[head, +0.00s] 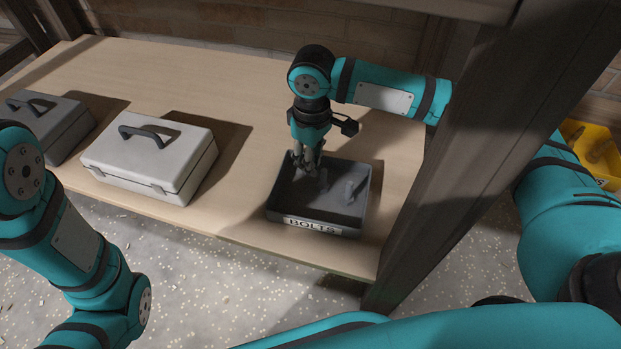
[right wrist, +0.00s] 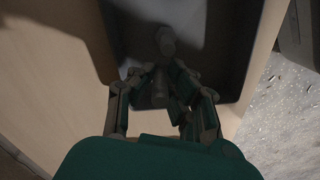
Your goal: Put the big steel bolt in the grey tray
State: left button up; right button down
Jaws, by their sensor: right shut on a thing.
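The grey tray (head: 352,226), labelled BOLTS, sits on the wooden bench near its front edge. It also shows in the right wrist view (right wrist: 237,45). My right gripper (head: 306,170) points down over the left part of the tray. Its fingers (right wrist: 161,100) are shut on a grey piece (right wrist: 159,88), which looks like the steel bolt; the fingers and shadow hide much of it. Another grey bolt-like piece (head: 353,190) is in the right part of the tray; it also shows in the right wrist view (right wrist: 165,40). My left gripper is out of view.
A light grey case (head: 150,160) with a dark handle stands left of the tray, and a darker case (head: 50,120) stands further left. A dark post (head: 470,130) rises right of the tray. A yellow bin (head: 590,150) is at far right. The bench behind the tray is clear.

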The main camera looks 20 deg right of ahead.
notch_tip(320, 180, down, 4)
jog(key=b, duration=0.3)
jog(key=shift+r, duration=0.2)
jog(key=c, duration=1.4)
grip_release()
jog(key=shift+f, duration=0.1)
jog(key=shift+o, duration=0.2)
